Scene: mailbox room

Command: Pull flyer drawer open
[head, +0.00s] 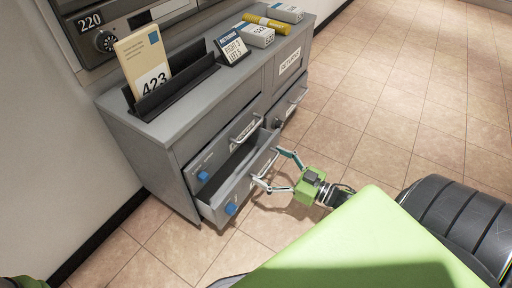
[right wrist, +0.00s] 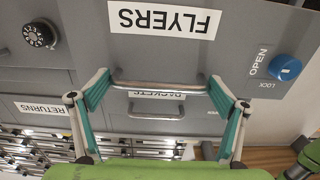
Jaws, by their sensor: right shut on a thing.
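The grey flyers drawer (head: 241,197) is the lower left drawer of the cabinet and stands partly pulled out, with its interior visible. Its label "FLYERS" (right wrist: 164,19) reads upside down in the right wrist view. Its blue lock knob (head: 231,209) is at the left of the front and also shows in the right wrist view (right wrist: 285,68). My right gripper (head: 267,166) is at the drawer's bar handle (right wrist: 158,87), with a finger at each end, shut on it. My left gripper is not in view.
The packets drawer (head: 222,150) above is closed. Tiled floor (head: 400,110) to the right is clear.

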